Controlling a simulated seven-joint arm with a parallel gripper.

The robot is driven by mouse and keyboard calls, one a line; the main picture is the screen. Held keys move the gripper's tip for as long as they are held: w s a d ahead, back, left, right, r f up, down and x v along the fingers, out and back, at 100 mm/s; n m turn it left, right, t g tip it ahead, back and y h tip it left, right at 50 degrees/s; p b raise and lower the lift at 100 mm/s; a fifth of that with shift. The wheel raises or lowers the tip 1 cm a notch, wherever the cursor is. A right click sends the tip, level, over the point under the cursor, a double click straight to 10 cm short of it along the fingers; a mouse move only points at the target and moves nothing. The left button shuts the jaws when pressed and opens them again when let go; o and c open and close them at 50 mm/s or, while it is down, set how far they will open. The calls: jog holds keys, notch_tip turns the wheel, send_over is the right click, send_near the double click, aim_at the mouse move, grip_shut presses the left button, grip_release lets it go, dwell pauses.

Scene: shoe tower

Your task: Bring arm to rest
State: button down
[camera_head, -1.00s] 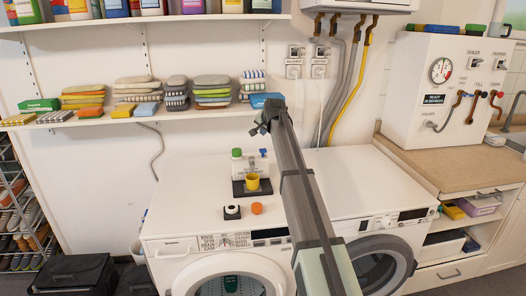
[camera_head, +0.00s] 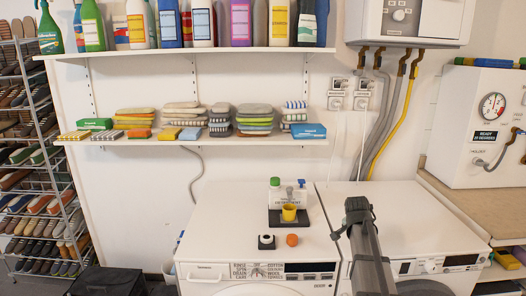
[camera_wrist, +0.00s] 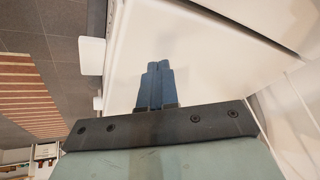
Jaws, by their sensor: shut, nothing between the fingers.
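My gripper (camera_head: 357,205) is at the end of my grey arm, in front of and above the right-hand washing machine. It also shows in the wrist view (camera_wrist: 155,72), where its two fingers lie together and hold nothing. Behind it in the wrist view is a white panel (camera_wrist: 200,35). No other thing touches the gripper in either view.
Two white machines (camera_head: 240,240) stand side by side. On the left one are a yellow cup (camera_head: 289,212), a bottle (camera_head: 275,190), an orange ball-like item (camera_head: 292,240) and a black-and-white item (camera_head: 266,242). Shelves with folded cloths (camera_head: 180,116) hang behind. A shoe rack (camera_head: 40,160) stands at left.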

jog(key=s+d+f+m+g, duration=0.1)
jog(key=s+d+f, duration=0.25)
jog(key=s, duration=0.45)
jog(key=s+a+f+n+g, duration=0.2)
jog(key=s+a+f, duration=0.25)
jog(key=f, duration=0.55)
jog(key=s+a+f+n+g+y, duration=0.1)
jog(key=s+a+f+n, duration=0.15)
jog(key=s+f, duration=0.5)
jog(key=s+a+f+n+g, duration=0.2)
jog(key=s+a+f, duration=0.25)
jog(key=f, duration=0.65)
jog(key=s+a+f+n+g, duration=0.1)
jog(key=s+a+f+n, duration=0.1)
jog(key=s+f, duration=0.3)
jog(key=s+a+f+n+g+y, duration=0.1)
jog(key=s+f, duration=0.4)
jog(key=s, duration=0.9)
jog(key=s+a+f+n+g+y, duration=0.1)
jog(key=s+a+f+n+g, duration=0.2)
jog(key=s, duration=0.6)
notch_tip(320, 180, down, 3)
jog(key=shift+s+a+r, duration=0.1)
jog(key=shift+s+a, duration=0.1)
jog(key=shift+a, duration=1.05)
